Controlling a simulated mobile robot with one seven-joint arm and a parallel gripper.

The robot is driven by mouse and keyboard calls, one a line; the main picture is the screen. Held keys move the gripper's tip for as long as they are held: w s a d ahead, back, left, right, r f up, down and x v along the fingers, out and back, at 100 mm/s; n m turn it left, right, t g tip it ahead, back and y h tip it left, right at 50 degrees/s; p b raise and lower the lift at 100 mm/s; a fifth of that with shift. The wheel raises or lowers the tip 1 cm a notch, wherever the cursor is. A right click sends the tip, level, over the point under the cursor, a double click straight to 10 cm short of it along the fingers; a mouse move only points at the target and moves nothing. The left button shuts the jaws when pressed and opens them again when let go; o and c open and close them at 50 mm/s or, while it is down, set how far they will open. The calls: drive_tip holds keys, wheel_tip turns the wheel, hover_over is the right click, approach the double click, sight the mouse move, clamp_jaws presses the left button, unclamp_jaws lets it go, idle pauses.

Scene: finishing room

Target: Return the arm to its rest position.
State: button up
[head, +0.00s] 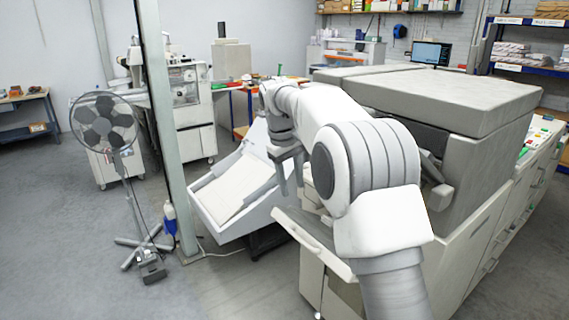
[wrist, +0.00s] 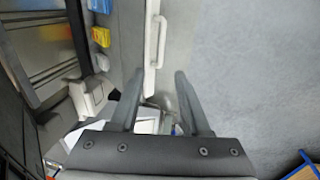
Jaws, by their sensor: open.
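My arm reaches forward from the lower right of the head view and bends down at its far end. My gripper (head: 289,194) hangs beside the left end of the large grey machine (head: 440,95), next to the white sloped tray (head: 225,198). In the wrist view my gripper (wrist: 158,102) shows two dark fingers spread apart. Nothing is held between them. Past the fingers in the wrist view are a pale panel edge with a white handle (wrist: 155,40) and grey floor.
A pale flap (head: 310,238) juts out below my arm.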

drive_tip(key=s+d+r+m+t, duration=0.1)
drive_tip(key=s+d+r, duration=0.15)
drive_tip(key=s, duration=0.35)
drive_tip(key=s+d+r+m+y, duration=0.1)
drive_tip(key=s+d+r, duration=0.15)
drive_tip(key=s, duration=0.35)
drive_tip(key=s+d+r+m+t, duration=0.1)
drive_tip(key=s+d+r, duration=0.1)
drive_tip(key=s+r, duration=0.3)
drive_tip(key=s+d+f+m+t, duration=0.1)
drive_tip(key=s+f, duration=0.3)
drive_tip(key=s, duration=0.6)
drive_tip(key=s+d+f+m+t, duration=0.1)
drive_tip(key=s+f, duration=0.3)
drive_tip(key=s, duration=0.5)
drive_tip(key=shift+s+d+f+m+y, duration=0.15)
drive_tip(key=shift+s+d+m+y, duration=0.25)
drive_tip(key=shift+d+m, duration=0.4)
